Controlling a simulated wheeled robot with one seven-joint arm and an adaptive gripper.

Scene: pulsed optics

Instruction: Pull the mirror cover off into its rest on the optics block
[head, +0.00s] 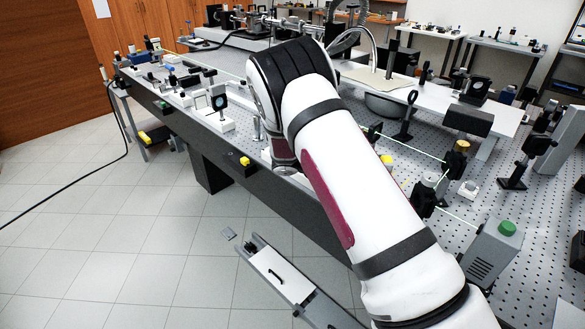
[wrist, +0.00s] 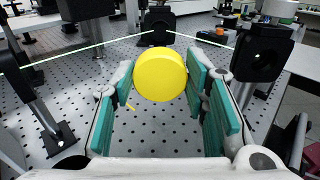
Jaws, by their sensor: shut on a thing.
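The mirror cover is a round yellow cap (wrist: 160,75) in the middle of the wrist view. My gripper (wrist: 160,88) is shut on it, with a teal-padded finger on each side. A black mount (wrist: 157,24) stands behind the cap, partly hidden by it. The cap looks nearer to me than the mount, but I cannot tell whether they touch. Green beams meet at the mount. In the head view my own arm hides the gripper. I cannot make out the cover's rest.
A black post mount (wrist: 262,52) stands close on the right, and another post with a base (wrist: 58,138) stands on the left. A grey box with a green button (head: 494,250) stands at the table's near right.

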